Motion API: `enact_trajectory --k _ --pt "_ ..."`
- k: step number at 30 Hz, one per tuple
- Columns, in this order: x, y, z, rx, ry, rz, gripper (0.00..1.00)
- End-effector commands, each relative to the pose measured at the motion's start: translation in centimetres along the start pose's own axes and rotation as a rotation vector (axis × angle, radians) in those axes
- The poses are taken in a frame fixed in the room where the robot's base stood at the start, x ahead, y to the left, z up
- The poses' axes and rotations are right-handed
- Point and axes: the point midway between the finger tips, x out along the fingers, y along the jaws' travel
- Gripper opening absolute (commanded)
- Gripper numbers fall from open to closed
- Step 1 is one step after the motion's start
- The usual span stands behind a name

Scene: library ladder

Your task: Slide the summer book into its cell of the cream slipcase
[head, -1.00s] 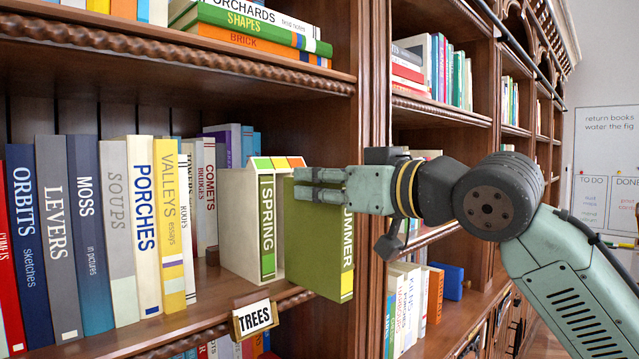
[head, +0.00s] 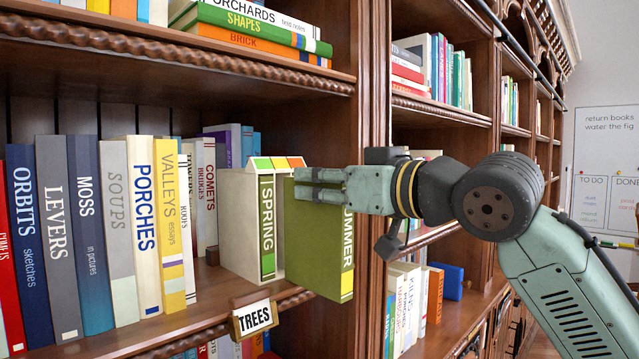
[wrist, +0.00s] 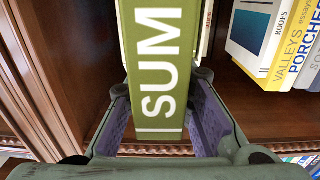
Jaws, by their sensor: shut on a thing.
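The summer book (head: 318,245) is olive green, with white lettering and a yellow band on its spine. It stands upright at the mouth of the cream slipcase (head: 238,222), jutting out past the shelf's front edge. My gripper (head: 306,185) is shut on its upper part. In the wrist view the jaws (wrist: 160,125) flank the spine of the summer book (wrist: 157,70), which reads SUM. The spring book (head: 267,228) stands in the slipcase, left of the summer book. The slipcase top has green, yellow and orange patches. How far the book's inner edge is inside is hidden.
A row of books (head: 100,230) stands left of the slipcase. A wooden upright (head: 362,120) rises close behind my gripper. Bare shelf (head: 213,290) shows in front of the slipcase.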

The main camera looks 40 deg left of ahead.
Motion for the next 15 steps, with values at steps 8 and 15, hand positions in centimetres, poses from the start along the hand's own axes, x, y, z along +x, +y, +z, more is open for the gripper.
enact_trajectory --k 8,15 --pt "0.6 -0.1 -0.1 0.000 0.002 -0.002 0.00" --pt "1.2 -0.1 -0.1 0.000 0.002 -0.001 0.00"
